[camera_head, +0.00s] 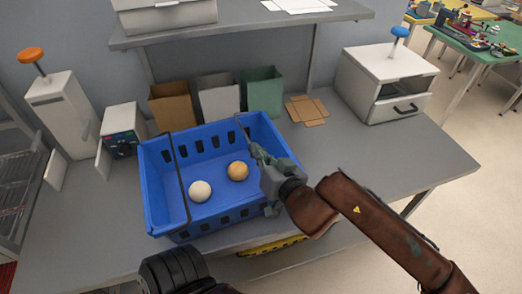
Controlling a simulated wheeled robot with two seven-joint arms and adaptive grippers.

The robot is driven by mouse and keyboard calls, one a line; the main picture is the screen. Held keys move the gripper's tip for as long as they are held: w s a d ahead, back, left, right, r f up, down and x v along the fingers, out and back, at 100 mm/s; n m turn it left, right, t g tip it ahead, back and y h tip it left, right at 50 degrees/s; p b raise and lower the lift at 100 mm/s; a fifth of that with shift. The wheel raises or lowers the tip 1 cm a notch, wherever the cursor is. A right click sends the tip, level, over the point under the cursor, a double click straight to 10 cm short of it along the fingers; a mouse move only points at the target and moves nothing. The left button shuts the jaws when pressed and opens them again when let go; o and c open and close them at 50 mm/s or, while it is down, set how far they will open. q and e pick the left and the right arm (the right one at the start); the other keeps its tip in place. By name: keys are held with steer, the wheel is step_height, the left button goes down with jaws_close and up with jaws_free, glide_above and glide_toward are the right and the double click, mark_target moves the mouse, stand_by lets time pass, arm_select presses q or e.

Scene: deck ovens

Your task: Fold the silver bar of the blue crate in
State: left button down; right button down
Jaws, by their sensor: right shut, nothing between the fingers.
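The blue crate (215,220) stands on the grey worktop, open at the top, with two round balls or buns inside. A thin bar (182,185), dark in this view, runs across the crate near its left end, from back rim to front. Another thin bar (241,126) shows at the right end; most of it is hidden behind my right gripper. My right gripper (257,152) is shut and empty, over the right part of the crate, close to that bar. I cannot tell whether they touch. My left gripper is out of view.
Brown, white and green bins (262,92) stand behind the crate. A white box with a blue knob (385,80) is at the right, a boxy device with an orange knob (62,100) at the left. The worktop right of the crate is mostly clear.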

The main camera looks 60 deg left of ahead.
stand_by(0.4)
